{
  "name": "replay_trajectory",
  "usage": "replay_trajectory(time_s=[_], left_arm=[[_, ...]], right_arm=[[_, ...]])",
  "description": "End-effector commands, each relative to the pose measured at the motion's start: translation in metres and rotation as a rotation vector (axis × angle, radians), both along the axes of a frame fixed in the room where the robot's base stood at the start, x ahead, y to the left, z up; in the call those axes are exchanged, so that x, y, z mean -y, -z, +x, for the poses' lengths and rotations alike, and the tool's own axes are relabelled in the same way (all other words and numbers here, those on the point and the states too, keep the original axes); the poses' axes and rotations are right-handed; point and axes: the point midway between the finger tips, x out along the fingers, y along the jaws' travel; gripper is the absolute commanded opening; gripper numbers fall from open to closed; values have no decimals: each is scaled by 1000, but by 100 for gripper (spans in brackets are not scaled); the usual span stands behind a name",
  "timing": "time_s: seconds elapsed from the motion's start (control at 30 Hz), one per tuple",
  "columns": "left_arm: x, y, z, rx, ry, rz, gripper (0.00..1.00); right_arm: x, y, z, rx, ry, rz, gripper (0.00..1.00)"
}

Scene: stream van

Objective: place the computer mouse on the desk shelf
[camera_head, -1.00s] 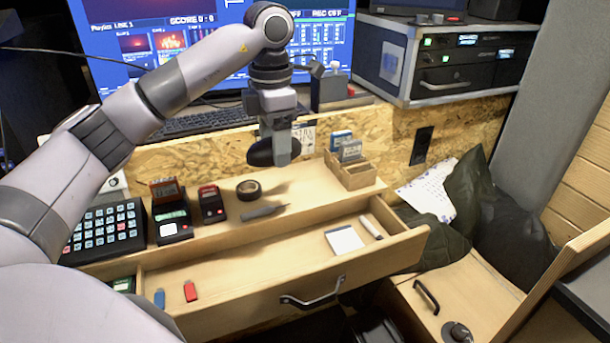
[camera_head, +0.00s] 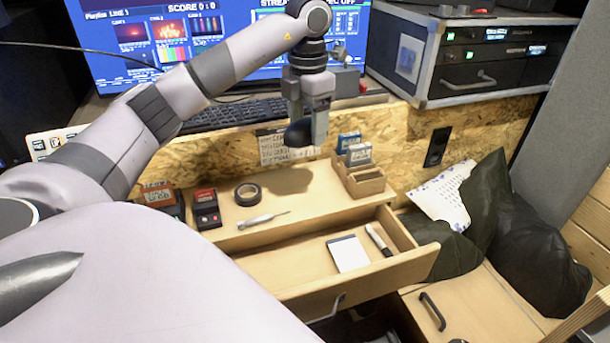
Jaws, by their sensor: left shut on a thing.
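My left gripper (camera_head: 308,130) points down and is shut on the black computer mouse (camera_head: 298,134). It holds the mouse in the air above the light wooden desk shelf (camera_head: 225,234), near the back, where a dark shadow falls on the wood. The fingers partly hide the mouse. My right gripper is not in view.
On the shelf stand a black tape roll (camera_head: 247,194), a grey-handled tool (camera_head: 262,219), a red-topped device (camera_head: 206,208) and a wooden card holder (camera_head: 357,177). The open drawer (camera_head: 290,262) below holds a notepad (camera_head: 348,254) and a marker (camera_head: 378,240). A keyboard (camera_head: 235,113) lies behind.

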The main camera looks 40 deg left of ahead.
Motion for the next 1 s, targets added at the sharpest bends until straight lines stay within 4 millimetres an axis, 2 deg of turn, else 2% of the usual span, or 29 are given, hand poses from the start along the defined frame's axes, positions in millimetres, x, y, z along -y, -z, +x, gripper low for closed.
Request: replay_trajectory(time_s=[0.03,0.1,0.3,0.57,0.8,1.0], left_arm=[[-1,16,-1,-5,0,2,32],[0,35,-1,-5,0,1,32],[0,78,-1,-3,1,1,32],[0,98,0,1,1,0,32],[0,132,-1,-1,2,-1,32],[0,135,0,3,2,-1,32]], right_arm=[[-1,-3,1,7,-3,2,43],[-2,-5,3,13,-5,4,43],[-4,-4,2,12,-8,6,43],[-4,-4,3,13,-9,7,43],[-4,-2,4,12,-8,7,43],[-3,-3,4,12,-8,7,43]])
